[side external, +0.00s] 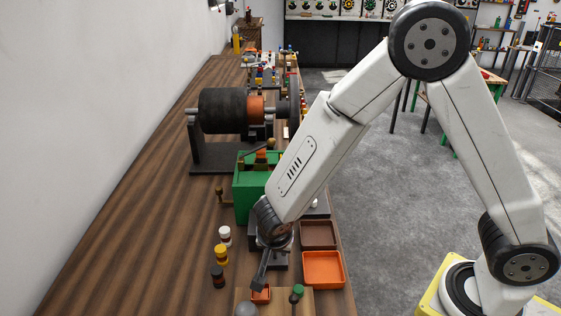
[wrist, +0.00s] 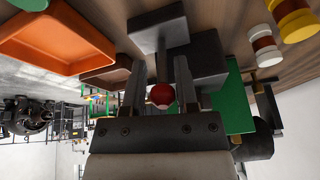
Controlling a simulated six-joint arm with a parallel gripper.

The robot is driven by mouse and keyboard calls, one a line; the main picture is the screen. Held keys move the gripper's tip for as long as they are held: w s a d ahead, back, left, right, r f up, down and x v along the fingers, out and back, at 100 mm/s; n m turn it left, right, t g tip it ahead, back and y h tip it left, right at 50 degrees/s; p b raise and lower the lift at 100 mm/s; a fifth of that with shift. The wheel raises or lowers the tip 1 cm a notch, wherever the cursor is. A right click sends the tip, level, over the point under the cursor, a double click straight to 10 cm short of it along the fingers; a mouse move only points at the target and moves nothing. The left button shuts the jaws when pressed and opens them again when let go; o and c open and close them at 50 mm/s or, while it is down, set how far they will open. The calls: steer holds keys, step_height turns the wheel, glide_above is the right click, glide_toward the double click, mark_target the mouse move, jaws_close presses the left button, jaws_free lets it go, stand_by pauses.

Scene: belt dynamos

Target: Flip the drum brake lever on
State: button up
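My gripper (side external: 260,280) points down near the front of the bench in the side view. In the wrist view its two fingers (wrist: 159,68) stand apart, one on each side of a lever with a red ball knob (wrist: 162,96). A gap shows between knob and fingers; contact cannot be told. The lever's rod runs to a dark grey base (wrist: 158,36). In the side view part of a dark base (side external: 277,263) shows under my wrist, and the red knob is hidden. A black drum (side external: 222,110) with an orange band sits on a dark stand farther back.
A green box (side external: 245,196) stands close behind my wrist. An orange tray (side external: 323,284) and a brown tray (side external: 318,247) lie to the right. The bench's left side is clear.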

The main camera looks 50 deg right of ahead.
steer(key=shift+o, duration=1)
steer(key=shift+a+r, duration=0.1)
steer(key=shift+r, duration=0.05)
steer(key=v, duration=0.7)
steer(key=shift+r, duration=0.2)
steer(key=shift+s+a, duration=0.1)
steer(key=c, duration=0.5)
steer(key=shift+r, duration=0.3)
steer(key=c, duration=0.3)
steer(key=shift+y, duration=0.4)
steer(key=d+r, duration=0.1)
steer(key=r, duration=0.1)
steer(key=w+d+r, duration=0.1)
steer(key=r, duration=0.2)
steer(key=d+r, duration=0.1)
steer(key=r, duration=0.2)
steer(key=shift+w+d+r, duration=0.15)
steer(key=shift+d+r, duration=0.05)
steer(key=shift+d, duration=0.2)
jaws_close()
